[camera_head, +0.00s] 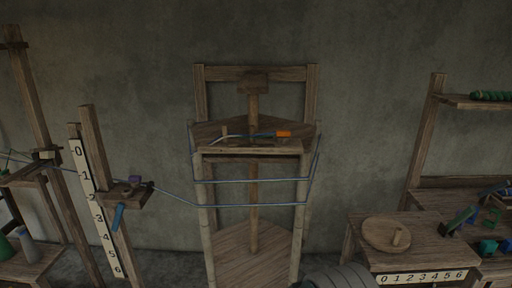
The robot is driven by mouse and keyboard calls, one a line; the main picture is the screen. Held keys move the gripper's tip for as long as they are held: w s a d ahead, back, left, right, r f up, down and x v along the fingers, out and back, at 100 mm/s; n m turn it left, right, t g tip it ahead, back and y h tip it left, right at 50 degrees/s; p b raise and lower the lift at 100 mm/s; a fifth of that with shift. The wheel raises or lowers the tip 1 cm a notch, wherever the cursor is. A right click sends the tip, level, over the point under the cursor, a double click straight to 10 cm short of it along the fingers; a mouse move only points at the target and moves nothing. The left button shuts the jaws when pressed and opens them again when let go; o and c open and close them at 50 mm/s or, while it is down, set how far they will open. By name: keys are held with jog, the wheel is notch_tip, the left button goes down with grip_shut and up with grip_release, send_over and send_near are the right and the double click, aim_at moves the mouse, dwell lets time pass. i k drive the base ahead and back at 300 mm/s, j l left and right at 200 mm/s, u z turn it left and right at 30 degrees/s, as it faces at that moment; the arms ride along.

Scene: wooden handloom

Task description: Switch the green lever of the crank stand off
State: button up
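The crank stand (372,257) is at the lower right, a wooden stand with a scale from 0 to 6 on its front. A round wooden crank disc (380,236) with an upright peg lies on its top. The green lever (460,218) is at the right of the top, dark green and tilted up to the right from a small dark base. I cannot tell from its tilt whether it is on or off. My gripper is not recognisable in this view. Nothing is seen touching the lever.
A grey ribbed rounded part at the bottom centre is probably mine. A wooden frame (254,214) with blue cords and an orange-ended tool (284,134) stands in the middle. A scaled post with a blue lever (118,217) is left. Green pieces (488,247) lie right of the crank stand.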

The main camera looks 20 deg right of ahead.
aim_at(471, 210)
jog(key=k+l, duration=0.1)
jog(key=l, duration=0.3)
jog(key=k+l+u, duration=0.1)
jog(key=l, duration=0.3)
jog(key=k+l, duration=0.15)
jog(key=l, duration=0.25)
jog(key=k+l+u, duration=0.1)
jog(key=l, duration=0.3)
jog(key=k+l, duration=0.2)
jog(key=l, duration=0.2)
jog(key=l+u, duration=0.2)
jog(key=l, duration=1.65)
jog(key=i+l+z, duration=0.1)
jog(key=l, duration=0.25)
jog(key=k+l+z, duration=0.1)
jog(key=z, duration=0.65)
jog(key=k+l, duration=0.05)
jog(key=k, duration=0.05)
